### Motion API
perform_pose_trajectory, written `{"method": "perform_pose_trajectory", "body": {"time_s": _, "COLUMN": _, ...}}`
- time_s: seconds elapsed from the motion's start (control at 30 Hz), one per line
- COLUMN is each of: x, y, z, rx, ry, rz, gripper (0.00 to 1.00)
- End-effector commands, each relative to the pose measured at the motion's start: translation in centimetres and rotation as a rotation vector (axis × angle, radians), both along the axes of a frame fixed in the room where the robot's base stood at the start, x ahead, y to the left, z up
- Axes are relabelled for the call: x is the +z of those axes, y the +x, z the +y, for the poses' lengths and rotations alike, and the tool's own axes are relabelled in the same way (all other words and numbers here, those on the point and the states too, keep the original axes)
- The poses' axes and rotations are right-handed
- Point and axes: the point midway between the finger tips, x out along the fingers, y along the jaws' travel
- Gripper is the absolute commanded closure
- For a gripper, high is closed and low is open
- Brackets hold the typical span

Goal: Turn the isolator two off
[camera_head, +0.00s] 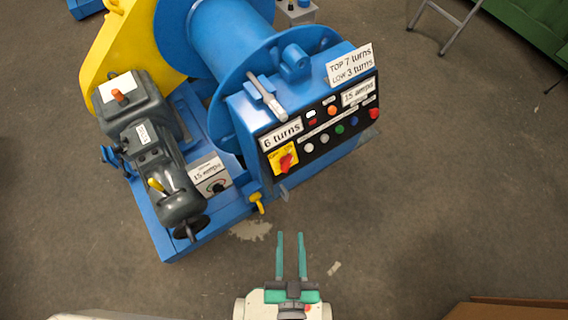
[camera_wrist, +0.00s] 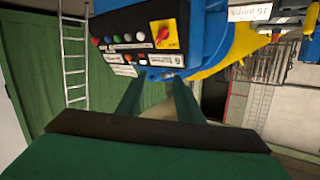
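A red rotary switch on a yellow plate (camera_head: 284,158) sits at the lower left of the black control panel (camera_head: 320,128) on the blue winch machine. It also shows in the wrist view, where the red handle (camera_wrist: 163,33) sits on its yellow plate near the top. A second rotary knob, black (camera_head: 217,187), is on a white box marked 15 amps, left of the panel. I cannot read which one is labelled isolator two. My gripper (camera_head: 291,236) is in front of the machine, below the panel, with its two green fingers apart and nothing between them.
The blue winch drum (camera_head: 232,40), yellow guard (camera_head: 118,38) and grey motor (camera_head: 150,150) stand on the blue base. A yellow lever (camera_head: 257,202) sticks out near the base's front corner. Floor around my gripper is clear; a cardboard box (camera_head: 510,309) is at lower right.

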Motion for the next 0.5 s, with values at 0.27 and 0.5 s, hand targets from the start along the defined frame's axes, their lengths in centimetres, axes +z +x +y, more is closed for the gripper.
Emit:
{"method": "perform_pose_trajectory", "body": {"time_s": 0.27, "x": -7.1, "y": 8.5, "z": -1.0, "rx": 0.071, "ry": 0.299, "rz": -0.074, "gripper": 0.67}}
{"method": "perform_pose_trajectory", "body": {"time_s": 0.5, "x": -9.9, "y": 14.3, "z": -0.9, "rx": 0.093, "ry": 0.506, "rz": -0.102, "gripper": 0.67}}
